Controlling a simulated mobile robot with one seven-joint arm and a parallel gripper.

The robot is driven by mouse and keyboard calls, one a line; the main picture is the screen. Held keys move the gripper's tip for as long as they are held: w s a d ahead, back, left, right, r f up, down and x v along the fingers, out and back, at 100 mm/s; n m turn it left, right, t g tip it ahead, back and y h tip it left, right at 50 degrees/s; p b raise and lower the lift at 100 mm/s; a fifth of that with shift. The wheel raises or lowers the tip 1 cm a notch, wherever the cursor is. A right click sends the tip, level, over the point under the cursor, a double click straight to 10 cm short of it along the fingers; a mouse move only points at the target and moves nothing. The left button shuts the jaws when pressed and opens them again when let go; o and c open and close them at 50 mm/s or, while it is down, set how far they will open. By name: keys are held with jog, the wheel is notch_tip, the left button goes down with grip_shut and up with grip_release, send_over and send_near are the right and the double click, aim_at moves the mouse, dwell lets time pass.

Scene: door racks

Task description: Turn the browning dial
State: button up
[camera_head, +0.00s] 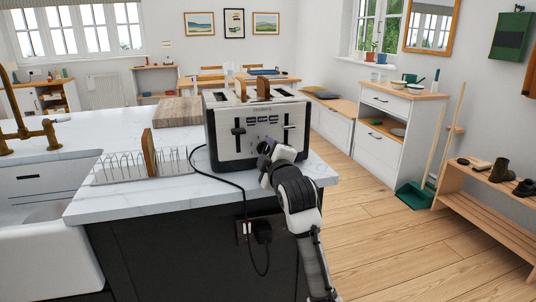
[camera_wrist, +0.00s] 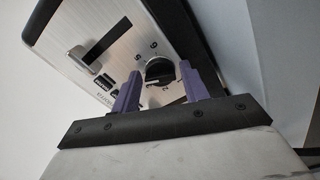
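The toaster (camera_head: 258,130) stands on the white counter, with its steel front facing me and bread slices sticking out of its top. The browning dial (camera_wrist: 159,71) is a dark round knob with numbers around it on the steel front. My gripper (camera_wrist: 166,85) has its two purple fingers apart, one to each side of and just below the dial in the wrist view. I cannot tell if a finger touches it. In the head view my gripper (camera_head: 268,148) is at the toaster's lower front, and my arm hides the dial there. A lever (camera_wrist: 84,60) shows beside the dial.
The black cord (camera_head: 243,205) hangs over the counter's front to a socket. A sink lies at the left.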

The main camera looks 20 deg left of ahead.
jog(key=shift+o, duration=1)
jog(key=b+v, duration=0.2)
jog(key=v, duration=1.2)
